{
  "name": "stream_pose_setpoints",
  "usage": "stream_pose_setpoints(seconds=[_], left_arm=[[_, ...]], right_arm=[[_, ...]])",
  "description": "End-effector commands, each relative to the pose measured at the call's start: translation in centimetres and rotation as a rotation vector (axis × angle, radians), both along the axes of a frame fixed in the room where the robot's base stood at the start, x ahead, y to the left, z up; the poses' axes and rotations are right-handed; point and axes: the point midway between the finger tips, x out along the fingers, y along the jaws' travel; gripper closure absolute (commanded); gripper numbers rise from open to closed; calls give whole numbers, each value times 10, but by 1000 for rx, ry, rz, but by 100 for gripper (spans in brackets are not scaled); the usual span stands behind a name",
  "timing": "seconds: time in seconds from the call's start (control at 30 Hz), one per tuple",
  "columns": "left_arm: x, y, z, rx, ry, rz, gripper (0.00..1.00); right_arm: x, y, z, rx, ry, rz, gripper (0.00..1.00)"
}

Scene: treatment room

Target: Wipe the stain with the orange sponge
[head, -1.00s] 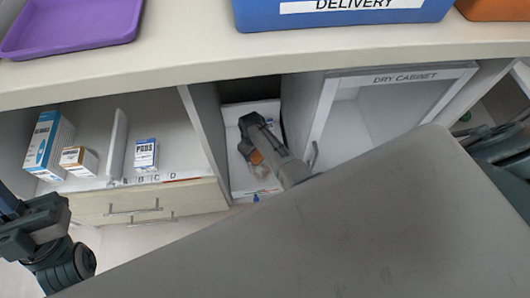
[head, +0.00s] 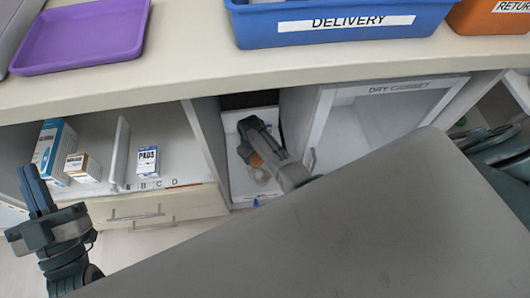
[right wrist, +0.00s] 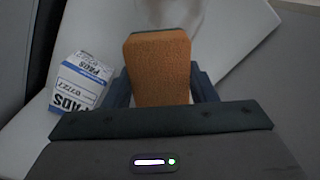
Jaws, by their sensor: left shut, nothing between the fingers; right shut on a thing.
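The orange sponge (right wrist: 158,68) is held between the fingers of my right gripper (right wrist: 160,88). In the head view the sponge (head: 256,160) shows as a small orange patch beside my right gripper (head: 247,138), which reaches down into a narrow white open compartment (head: 236,180). A faint brownish stain (head: 262,175) lies on the white floor close to the sponge. It also shows as a pale patch beyond the sponge's far edge in the right wrist view (right wrist: 170,12). My left gripper (head: 33,185) is shut and empty, in front of the left shelf.
A white and blue PADS box (right wrist: 80,83) lies left of the sponge. Compartment walls rise on both sides. The dry cabinet (head: 385,110) stands to the right. A shelf with boxes (head: 82,167) is to the left. A blue delivery bin (head: 340,25) and purple tray (head: 80,35) sit on the counter.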

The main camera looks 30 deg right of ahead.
Motion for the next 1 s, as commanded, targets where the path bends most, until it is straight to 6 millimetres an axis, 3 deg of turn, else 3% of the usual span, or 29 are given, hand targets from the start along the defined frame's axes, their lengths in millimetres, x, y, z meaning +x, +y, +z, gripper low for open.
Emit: stream_pose_setpoints(seconds=[0.47,1.0], left_arm=[[9,-1,-45,-17,267,-5,100],[4,-3,-93,-33,528,-17,100]], right_arm=[[0,-1,9,0,0,-1,70],[0,-2,17,0,0,-2,70]])
